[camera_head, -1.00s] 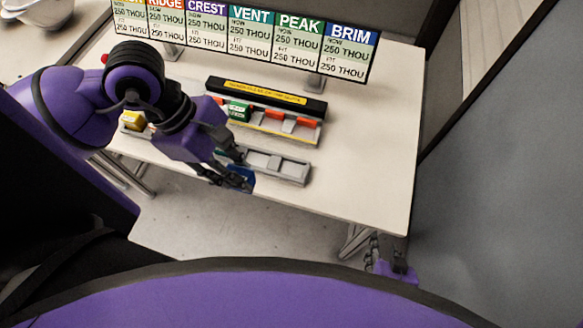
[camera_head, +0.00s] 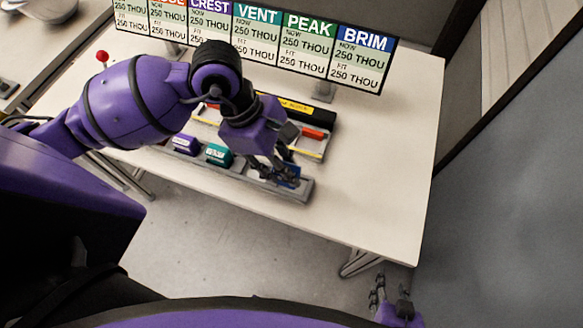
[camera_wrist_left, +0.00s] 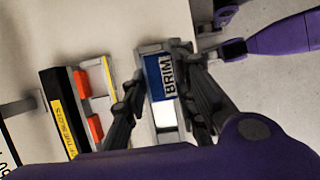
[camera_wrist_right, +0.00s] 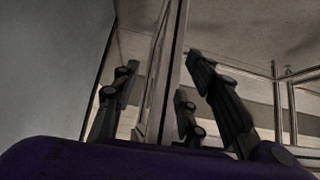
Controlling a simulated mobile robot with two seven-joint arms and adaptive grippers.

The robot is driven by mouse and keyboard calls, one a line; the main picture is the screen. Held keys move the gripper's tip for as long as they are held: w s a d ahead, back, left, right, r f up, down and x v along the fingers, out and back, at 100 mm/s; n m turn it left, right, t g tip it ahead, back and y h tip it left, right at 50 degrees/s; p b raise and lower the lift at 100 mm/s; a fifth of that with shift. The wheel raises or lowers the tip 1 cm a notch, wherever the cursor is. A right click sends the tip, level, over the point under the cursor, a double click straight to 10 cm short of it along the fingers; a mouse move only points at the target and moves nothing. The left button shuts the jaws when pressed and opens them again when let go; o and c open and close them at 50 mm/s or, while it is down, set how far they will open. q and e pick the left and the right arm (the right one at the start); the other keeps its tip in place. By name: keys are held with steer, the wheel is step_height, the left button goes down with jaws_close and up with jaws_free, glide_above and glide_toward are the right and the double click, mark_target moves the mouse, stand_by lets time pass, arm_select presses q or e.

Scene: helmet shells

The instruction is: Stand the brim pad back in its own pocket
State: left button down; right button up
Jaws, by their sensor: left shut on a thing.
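The brim pad is a blue block (camera_head: 289,173) at the right end of the grey pocketed rack (camera_head: 305,194) near the table's front edge. In the left wrist view the pad (camera_wrist_left: 156,72) shows its white BRIM label. My left gripper (camera_head: 280,177) is shut on the pad, one finger on each side. The pad lines up with the end pocket, just inside the rack's end wall (camera_wrist_left: 151,47). I cannot tell how deep it sits. My right gripper (camera_wrist_right: 160,80) is open and empty, low beyond the table's front edge.
A purple block (camera_head: 186,143) and a teal block (camera_head: 219,154) stand in the same rack. Behind it is a black-backed tray (camera_head: 303,106) with red pieces (camera_head: 313,134). A sign board (camera_head: 300,45) stands at the back. The table's right side is clear.

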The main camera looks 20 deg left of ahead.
arm_select(q)
steer(key=shift+w+d+f, duration=0.35)
steer(key=shift+w+f, duration=0.25)
steer(key=shift+f, duration=0.25)
steer(key=shift+w+d+f, duration=0.1)
steer(key=shift+f, duration=0.85)
steer(key=shift+w+d+f, duration=0.1)
steer(key=shift+f, duration=0.8)
steer(key=shift+f, duration=0.1)
steer(key=shift+f, duration=0.15)
steer(key=c, duration=1.4)
jaws_free()
steer(key=shift+c, duration=0.2)
steer(key=shift+o, duration=0.2)
steer(key=v, duration=1.2)
steer(key=shift+r, duration=0.25)
steer(key=shift+a, duration=0.1)
